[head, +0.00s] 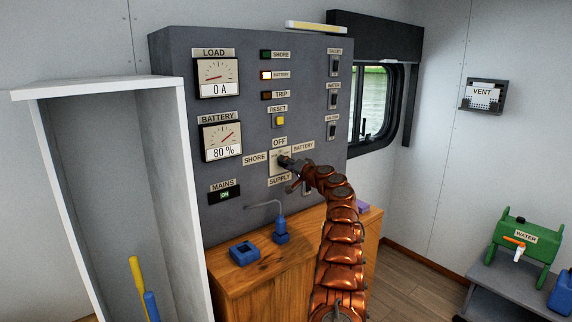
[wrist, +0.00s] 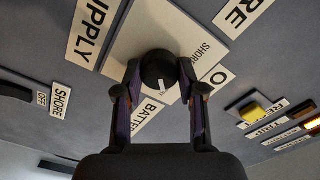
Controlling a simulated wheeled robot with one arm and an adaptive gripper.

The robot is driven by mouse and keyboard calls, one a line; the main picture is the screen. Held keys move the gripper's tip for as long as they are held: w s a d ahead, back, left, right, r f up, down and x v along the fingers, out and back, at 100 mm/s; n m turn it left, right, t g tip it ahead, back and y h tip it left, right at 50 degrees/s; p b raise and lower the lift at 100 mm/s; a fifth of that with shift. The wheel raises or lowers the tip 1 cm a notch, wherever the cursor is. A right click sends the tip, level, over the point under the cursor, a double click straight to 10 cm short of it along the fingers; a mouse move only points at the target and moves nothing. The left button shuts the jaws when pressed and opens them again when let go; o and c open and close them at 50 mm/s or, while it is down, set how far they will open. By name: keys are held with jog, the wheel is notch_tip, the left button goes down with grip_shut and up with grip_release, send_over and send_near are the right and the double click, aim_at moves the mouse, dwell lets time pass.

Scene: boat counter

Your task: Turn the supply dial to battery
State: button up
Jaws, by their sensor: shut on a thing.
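The supply dial is a round black knob (wrist: 158,68) on a pale square plate (wrist: 130,35), with SUPPLY, SHORE, OFF and BATTERY labels around it. My gripper (wrist: 158,78) has a finger on each side of the knob and is shut on it. A short white mark on the knob points down in the wrist view, seemingly between the OFF and BATTERY labels. In the head view, my gripper (head: 289,163) covers most of the dial. The BATTERY label (head: 303,146) is to its right, SHORE (head: 255,159) to its left, OFF (head: 279,142) above.
On the grey panel (head: 230,115), the BATTERY lamp (head: 266,75) is lit; the SHORE (head: 266,55) and TRIP (head: 266,96) lamps look dark. A yellow reset button (head: 280,120) is above the dial.

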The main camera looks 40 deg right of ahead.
jog(key=shift+w+a+f+m, duration=0.15)
jog(key=shift+a+m, duration=0.1)
jog(key=shift+m, duration=0.05)
jog(key=o, duration=0.9)
jog(key=shift+w, duration=0.15)
jog(key=shift+o, duration=1.2)
jog(key=shift+d, duration=0.1)
jog(key=shift+s, duration=0.2)
jog(key=shift+s, duration=0.15)
jog(key=s, duration=0.7)
